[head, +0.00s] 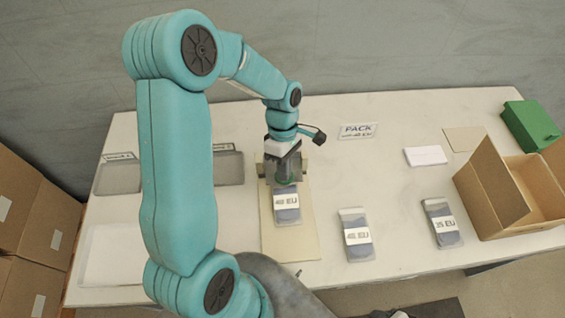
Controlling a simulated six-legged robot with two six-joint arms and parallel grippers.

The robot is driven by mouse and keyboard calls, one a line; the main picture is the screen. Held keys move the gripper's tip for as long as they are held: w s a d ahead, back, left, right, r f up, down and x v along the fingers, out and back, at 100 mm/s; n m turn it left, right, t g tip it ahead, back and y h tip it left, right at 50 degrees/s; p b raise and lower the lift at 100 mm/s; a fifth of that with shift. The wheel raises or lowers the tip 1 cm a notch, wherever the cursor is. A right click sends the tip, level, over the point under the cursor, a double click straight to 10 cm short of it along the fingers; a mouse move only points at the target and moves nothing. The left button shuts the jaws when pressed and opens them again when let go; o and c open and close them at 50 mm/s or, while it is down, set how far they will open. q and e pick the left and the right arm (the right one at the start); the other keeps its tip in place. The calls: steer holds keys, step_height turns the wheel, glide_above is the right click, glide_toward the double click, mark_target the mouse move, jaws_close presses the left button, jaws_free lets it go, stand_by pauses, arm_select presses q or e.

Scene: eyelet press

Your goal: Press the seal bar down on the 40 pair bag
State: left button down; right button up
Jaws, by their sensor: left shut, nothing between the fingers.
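My left gripper (285,174) is over the seal press on the table, its fingers shut with nothing between them. It points down at the dark green part of the seal bar (284,183) and seems to be at or just above it; contact cannot be made out. A clear bag with dark contents and a white label, seemingly "40 EU" (287,207), lies on the beige press board (290,242), its far end beneath the bar. The gripper and wrist hide much of the press. My right gripper is not in view.
Two more labelled bags lie to the right, a middle one (356,244) and one reading about "35 EU" (442,229). An open carton (494,191) and a green box (529,126) stand at the right. Grey trays (229,168) lie left. A "PACK" card (357,131) lies behind.

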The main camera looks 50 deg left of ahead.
arm_select(q)
steer(key=shift+p+v, duration=2.55)
steer(key=shift+v, duration=0.95)
steer(key=shift+f, duration=0.1)
steer(key=shift+s, duration=0.15)
